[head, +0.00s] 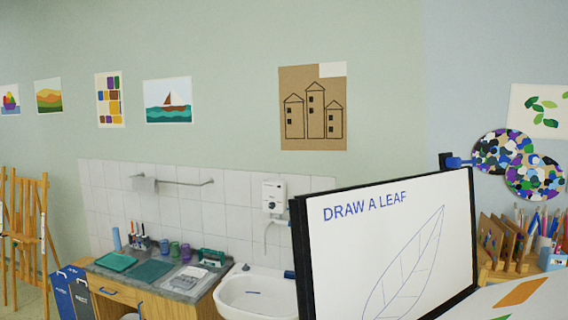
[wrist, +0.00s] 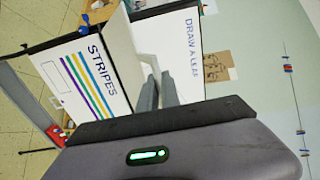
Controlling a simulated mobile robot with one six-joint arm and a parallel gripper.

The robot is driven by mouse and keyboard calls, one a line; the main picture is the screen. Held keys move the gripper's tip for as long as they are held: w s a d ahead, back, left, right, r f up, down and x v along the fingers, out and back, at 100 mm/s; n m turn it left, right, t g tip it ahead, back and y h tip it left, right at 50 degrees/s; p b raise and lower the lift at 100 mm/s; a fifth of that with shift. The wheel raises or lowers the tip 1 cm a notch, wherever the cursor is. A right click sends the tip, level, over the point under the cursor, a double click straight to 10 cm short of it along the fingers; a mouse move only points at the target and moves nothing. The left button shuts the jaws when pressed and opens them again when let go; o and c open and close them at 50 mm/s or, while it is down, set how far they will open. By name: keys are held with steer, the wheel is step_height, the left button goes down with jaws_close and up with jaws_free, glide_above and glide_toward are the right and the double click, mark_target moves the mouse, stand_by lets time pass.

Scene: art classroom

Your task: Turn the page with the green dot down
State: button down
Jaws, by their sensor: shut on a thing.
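A white page (head: 390,240) reading "DRAW A LEAF", with a leaf outline, stands upright in a black-edged stand. It also shows in the wrist view (wrist: 182,45), tilted by the camera. Left of it there is a "STRIPES" page (wrist: 85,75) with coloured stripes. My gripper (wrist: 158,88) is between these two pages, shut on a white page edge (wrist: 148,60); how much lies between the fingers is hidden. In the head view another white page (head: 535,295) lies low at the right, cut off, with an orange shape and a bit of green. I cannot make out a green dot.
A sink (head: 255,292) and a counter (head: 160,280) with trays and cups stand left of the stand. A wooden easel (head: 25,235) is at the far left. Brushes and a wooden rack (head: 505,245) are at the right.

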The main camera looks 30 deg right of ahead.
steer(key=s+f+p, duration=0.3)
steer(key=s+f, duration=0.2)
steer(key=f, duration=0.2)
steer(key=shift+s+a+f, duration=0.25)
steer(key=shift+a+f, duration=0.05)
steer(key=shift+f, duration=0.1)
stand_by(0.3)
steer(key=s+f, duration=0.3)
steer(key=f, duration=0.5)
steer(key=shift+s+a+f, duration=0.2)
steer(key=shift+s+f, duration=0.1)
steer(key=shift+s, duration=0.05)
stand_by(0.4)
